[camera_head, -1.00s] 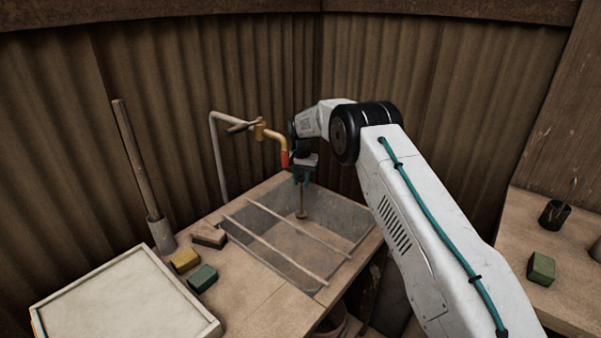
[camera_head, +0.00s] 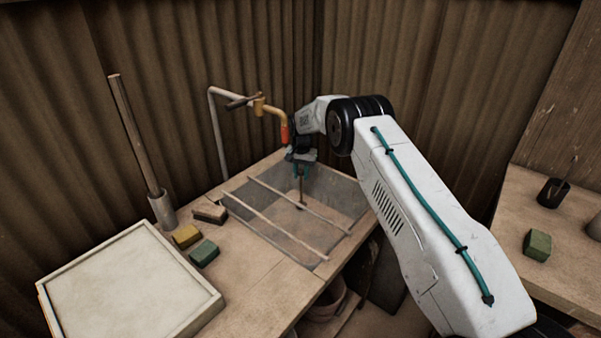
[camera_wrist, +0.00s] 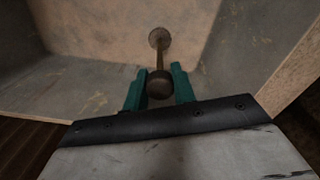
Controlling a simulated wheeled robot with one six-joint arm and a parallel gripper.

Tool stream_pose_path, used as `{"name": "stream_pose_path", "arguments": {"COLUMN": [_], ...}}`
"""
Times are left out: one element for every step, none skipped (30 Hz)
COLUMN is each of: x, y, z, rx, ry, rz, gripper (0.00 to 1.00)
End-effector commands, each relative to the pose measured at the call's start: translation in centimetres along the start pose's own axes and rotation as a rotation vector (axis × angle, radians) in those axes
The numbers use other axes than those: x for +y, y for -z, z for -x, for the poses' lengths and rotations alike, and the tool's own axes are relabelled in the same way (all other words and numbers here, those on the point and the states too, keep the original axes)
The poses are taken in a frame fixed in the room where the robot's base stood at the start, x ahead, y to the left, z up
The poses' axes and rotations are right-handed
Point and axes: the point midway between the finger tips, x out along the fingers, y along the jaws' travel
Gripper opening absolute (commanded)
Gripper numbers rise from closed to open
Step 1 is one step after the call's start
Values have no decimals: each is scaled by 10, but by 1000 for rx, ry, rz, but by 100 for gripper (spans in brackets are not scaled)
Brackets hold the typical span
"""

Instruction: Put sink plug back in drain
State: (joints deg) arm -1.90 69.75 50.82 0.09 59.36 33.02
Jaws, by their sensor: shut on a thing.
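The sink plug (camera_head: 301,195) is a thin upright stem with a round knob at the top and a small disc at the bottom. It also shows in the wrist view (camera_wrist: 159,50). My gripper (camera_head: 302,172) is shut on its knob, with the green fingers on either side in the wrist view (camera_wrist: 159,88). The plug hangs down inside the grey sink basin (camera_head: 343,187). The disc is near the basin floor; I cannot tell whether it touches. The drain is not visible.
Two thin bars (camera_head: 264,223) cross the basin top, close to the plug. An orange-tipped tap (camera_head: 284,128) stands just behind my gripper. A yellow block (camera_head: 186,236), a green block (camera_head: 204,253), a brush-like block (camera_head: 210,213) and a white tray (camera_head: 130,285) lie to the left.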

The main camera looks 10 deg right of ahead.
Motion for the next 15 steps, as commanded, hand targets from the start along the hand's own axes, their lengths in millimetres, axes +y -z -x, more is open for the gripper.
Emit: {"name": "stream_pose_path", "arguments": {"x": [0,0,0,0,0,0,0,0,0,0,0,0,0,0,0], "y": [0,0,0,0,0,0,0,0,0,0,0,0,0,0,0], "z": [0,0,0,0,0,0,0,0,-1,-1,-2,-3,-3,-4,-5], "rx": [0,0,0,0,0,0,0,0,0,0,0,0,0,0,0], "ry": [0,0,0,0,0,0,0,0,0,0,0,0,0,0,0], "rz": [0,0,0,0,0,0,0,0,0,0,0,0,0,0,0], "gripper": [0,0,0,0,0,0,0,0,0,0,0,0,0,0,0]}}
